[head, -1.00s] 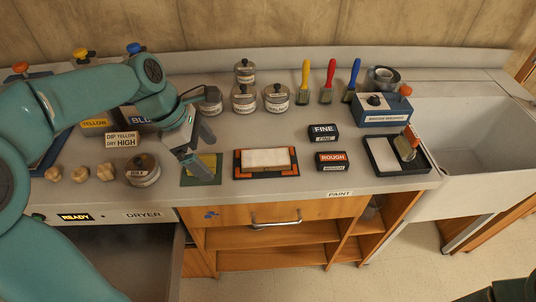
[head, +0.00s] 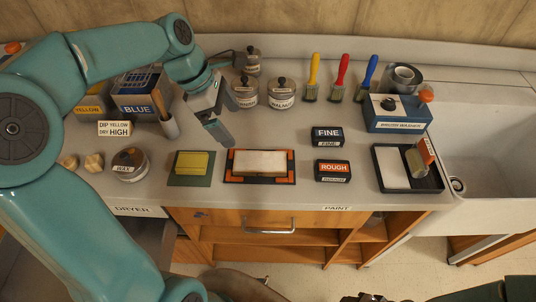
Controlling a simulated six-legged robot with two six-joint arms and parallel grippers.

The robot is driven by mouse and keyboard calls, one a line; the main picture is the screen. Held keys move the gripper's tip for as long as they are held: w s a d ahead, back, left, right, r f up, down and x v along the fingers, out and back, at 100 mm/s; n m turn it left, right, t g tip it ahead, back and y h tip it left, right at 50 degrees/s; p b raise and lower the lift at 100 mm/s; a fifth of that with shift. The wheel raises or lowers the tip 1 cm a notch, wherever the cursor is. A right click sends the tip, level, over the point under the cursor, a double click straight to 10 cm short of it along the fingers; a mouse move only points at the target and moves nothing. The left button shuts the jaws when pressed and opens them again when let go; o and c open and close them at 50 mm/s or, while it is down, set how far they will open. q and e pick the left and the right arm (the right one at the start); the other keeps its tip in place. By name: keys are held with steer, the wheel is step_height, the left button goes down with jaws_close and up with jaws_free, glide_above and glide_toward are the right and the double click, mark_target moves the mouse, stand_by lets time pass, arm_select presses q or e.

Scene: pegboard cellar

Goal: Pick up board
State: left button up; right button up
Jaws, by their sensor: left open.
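A pale board (head: 260,163) lies flat in a black and orange holder (head: 232,178) on the grey bench, in the middle of the head view. My left gripper (head: 217,132) is open and empty. It points down over the bench, just behind and left of the board, apart from it. A yellow block (head: 192,162) sits on a green mat left of the holder. My right gripper is not in view; only dark and teal parts of mine show at the bottom right.
Lidded tins (head: 281,94) and several brushes (head: 340,78) stand behind. FINE (head: 326,137) and ROUGH (head: 332,171) boxes are right of the board, then a black tray (head: 405,168) and the sink (head: 490,150). A blue container (head: 137,108) and round wax tin (head: 130,164) are left.

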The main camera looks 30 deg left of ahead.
arm_select(q)
glide_above(260, 161)
steer(key=s+a, duration=0.2)
steer(key=a, duration=0.1)
steer(key=f, duration=1)
steer(key=shift+w+d, duration=0.15)
steer(key=shift+d, duration=0.1)
steer(key=x, duration=0.5)
steer(key=shift+w+d+f, duration=0.1)
steer(key=shift+w+f, duration=0.2)
steer(key=shift+s+d+r, duration=0.1)
steer(key=shift+s, duration=0.05)
steer(key=c, duration=1.1)
